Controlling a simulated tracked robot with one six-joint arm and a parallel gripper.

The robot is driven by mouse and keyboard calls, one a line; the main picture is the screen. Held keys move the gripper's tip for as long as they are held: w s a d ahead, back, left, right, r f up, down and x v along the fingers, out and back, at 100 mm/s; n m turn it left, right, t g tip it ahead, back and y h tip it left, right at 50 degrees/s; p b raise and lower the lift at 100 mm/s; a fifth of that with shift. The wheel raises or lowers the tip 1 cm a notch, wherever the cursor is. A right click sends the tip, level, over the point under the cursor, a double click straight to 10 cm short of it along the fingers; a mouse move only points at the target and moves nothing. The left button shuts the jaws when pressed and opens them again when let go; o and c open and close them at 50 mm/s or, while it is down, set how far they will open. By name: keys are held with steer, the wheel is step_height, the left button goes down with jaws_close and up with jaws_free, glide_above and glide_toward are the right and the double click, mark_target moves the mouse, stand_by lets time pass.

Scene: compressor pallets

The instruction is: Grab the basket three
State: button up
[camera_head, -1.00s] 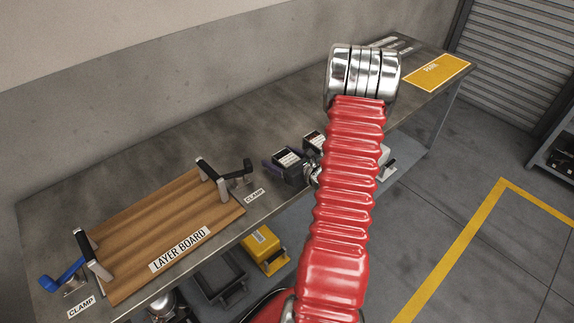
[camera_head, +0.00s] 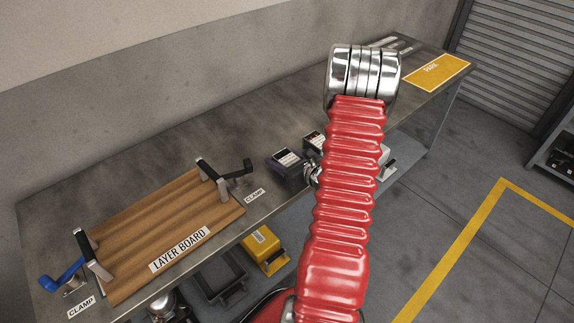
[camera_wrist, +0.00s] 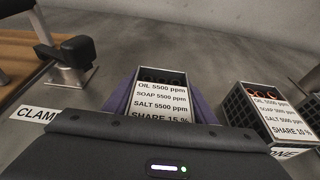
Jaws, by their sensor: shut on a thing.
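A small dark basket (camera_wrist: 160,93) with a white label stands on the bench in the middle of the wrist view. The label reads oil, soap and salt 5500 ppm, share 15 %. My gripper (camera_wrist: 163,104) is shut on it, with purple jaws along its left and right sides. This basket also shows in the head view (camera_head: 287,159), left of my red arm. Its number is not visible. A second basket (camera_wrist: 268,112) with a similar label stands apart to the right, by a partly hidden tag ending in "ONE". My arm partly covers the baskets' area in the head view.
A clamp (camera_wrist: 70,65) and the wooden layer board (camera_head: 150,225) lie left of the held basket. A yellow park mat (camera_head: 437,72) is at the bench's far right end. A yellow box (camera_head: 264,250) sits below the bench. The wall runs behind.

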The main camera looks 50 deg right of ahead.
steer(key=shift+c, duration=0.6)
steer(key=shift+r, duration=0.15)
steer(key=shift+r, duration=4.9)
